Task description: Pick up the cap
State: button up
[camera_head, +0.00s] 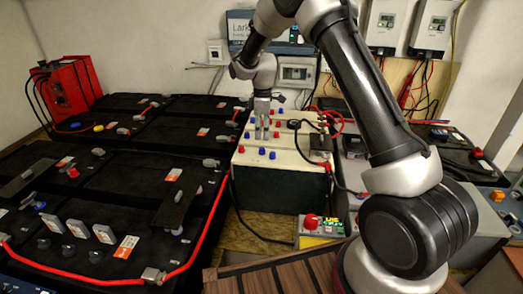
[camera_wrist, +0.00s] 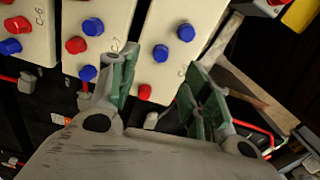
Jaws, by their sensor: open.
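Several small red and blue caps sit on the cream battery tops in the middle of the head view. The front row has a red cap (camera_head: 249,149) and two blue caps (camera_head: 262,151) (camera_head: 272,155). Which cap is meant cannot be told. My gripper (camera_head: 262,132) points down over the batteries, just behind this row in the picture. In the wrist view my gripper (camera_wrist: 158,64) is open, with its green-padded fingers apart. A blue cap (camera_wrist: 161,53) shows between the fingertips, with another blue cap (camera_wrist: 186,32) beyond and a red cap (camera_wrist: 145,91) nearer the palm. No cap is held.
Large black batteries (camera_head: 120,165) with red cables fill the left. A red charger (camera_head: 66,88) stands at the back left. A small meter box (camera_head: 321,228) with a red knob stands at the front. A wooden surface (camera_head: 285,277) lies in the foreground.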

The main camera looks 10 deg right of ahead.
aim_at(262, 149)
notch_tip(262, 149, down, 8)
jog(key=shift+a+r, duration=0.1)
jog(key=c, duration=0.8)
jog(key=shift+c, duration=0.2)
